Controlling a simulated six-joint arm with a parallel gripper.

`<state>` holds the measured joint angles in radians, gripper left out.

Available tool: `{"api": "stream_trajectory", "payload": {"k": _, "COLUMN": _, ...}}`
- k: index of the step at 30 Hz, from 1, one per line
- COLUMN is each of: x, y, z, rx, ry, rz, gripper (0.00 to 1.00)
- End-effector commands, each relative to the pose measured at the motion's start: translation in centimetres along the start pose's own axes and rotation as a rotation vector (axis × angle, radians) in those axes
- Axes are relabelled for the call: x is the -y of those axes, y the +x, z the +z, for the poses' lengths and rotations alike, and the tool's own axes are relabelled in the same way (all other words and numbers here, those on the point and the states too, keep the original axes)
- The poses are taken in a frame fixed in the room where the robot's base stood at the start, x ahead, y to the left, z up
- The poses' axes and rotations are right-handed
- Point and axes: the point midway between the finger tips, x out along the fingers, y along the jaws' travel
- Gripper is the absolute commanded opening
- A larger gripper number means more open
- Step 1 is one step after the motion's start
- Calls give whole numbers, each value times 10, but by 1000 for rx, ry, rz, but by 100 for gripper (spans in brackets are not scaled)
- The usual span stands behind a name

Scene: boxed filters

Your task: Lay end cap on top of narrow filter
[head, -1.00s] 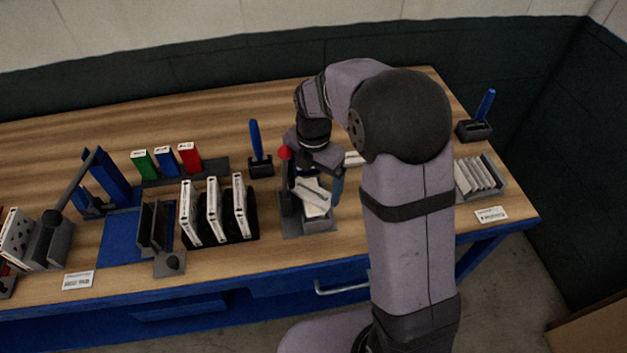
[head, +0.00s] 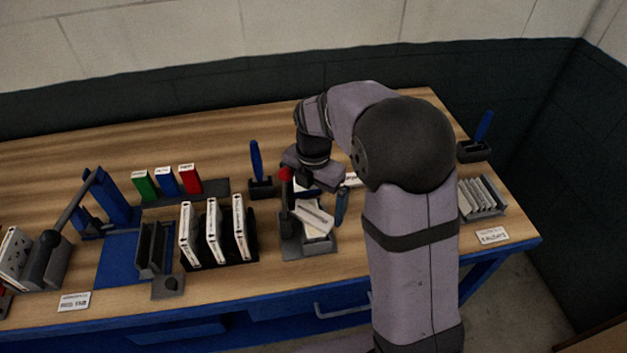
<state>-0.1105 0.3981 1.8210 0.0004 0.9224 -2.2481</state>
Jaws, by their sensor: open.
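A pale flat piece, apparently the end cap (head: 312,216), lies skewed on the top of a white boxed filter (head: 316,233). The filter sits in a grey fixture (head: 308,250) near the table's middle. I cannot tell whether the cap lies flat, though its edges are not lined up with the filter. My gripper (head: 316,188) is open, just above and behind the cap. Its fingertips are partly hidden and I cannot see whether they touch the cap. A lever with a red knob (head: 286,174) stands at the fixture's left.
Several white boxes (head: 213,230) stand in a black rack to the left. Green, blue and red boxes (head: 167,183) stand behind it. A blue-handled tool (head: 256,160) stands upright behind the fixture. A tray of pale pieces (head: 482,198) is right of my arm.

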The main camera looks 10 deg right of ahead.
Motion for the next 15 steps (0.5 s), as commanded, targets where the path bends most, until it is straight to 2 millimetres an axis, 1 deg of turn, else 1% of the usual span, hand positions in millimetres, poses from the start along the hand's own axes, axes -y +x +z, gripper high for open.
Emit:
{"api": "stream_trajectory", "payload": {"k": 9, "x": -1, "y": -55, "z": 1, "rx": 4, "ry": 0, "rz": 5, "gripper": 100}}
{"api": "stream_trajectory", "payload": {"k": 15, "x": 0, "y": -86, "z": 0, "rx": 2, "ry": 0, "rz": 3, "gripper": 100}}
